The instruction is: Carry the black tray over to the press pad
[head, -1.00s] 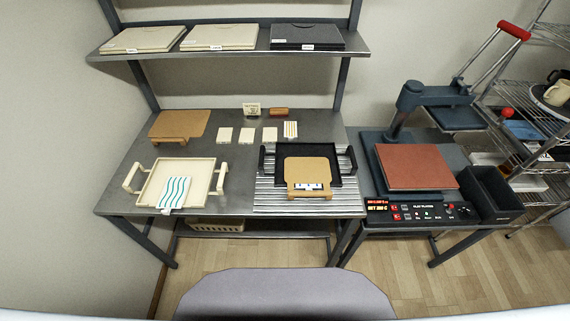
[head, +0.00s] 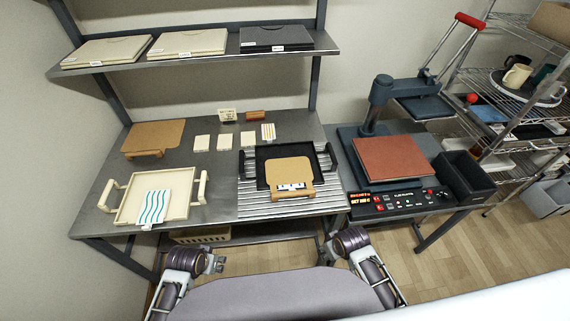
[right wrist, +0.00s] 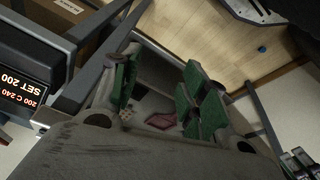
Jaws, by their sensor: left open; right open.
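The black tray (head: 318,151) sits on a ribbed silver mat (head: 262,203) at the right of the workbench, with an upright handle at each side. A tan board (head: 289,170) with a light-coloured patterned strip at its front edge lies in it. The press pad (head: 392,158) is a flat reddish-brown square on the press to the right of the bench. My left gripper (head: 214,263) is open and empty in front of the bench. My right gripper (head: 330,247) is in front of the bench near the press; its green-padded fingers (right wrist: 160,97) are apart and empty in the right wrist view. Neither touches the tray.
A cream tray (head: 184,184) with a wavy-striped cloth lies at the bench's left. A brown board (head: 153,135) and small cards (head: 225,141) lie behind. The press's red-handled lever (head: 470,20) rises behind the pad. A dark bin (head: 467,175) stands right of it.

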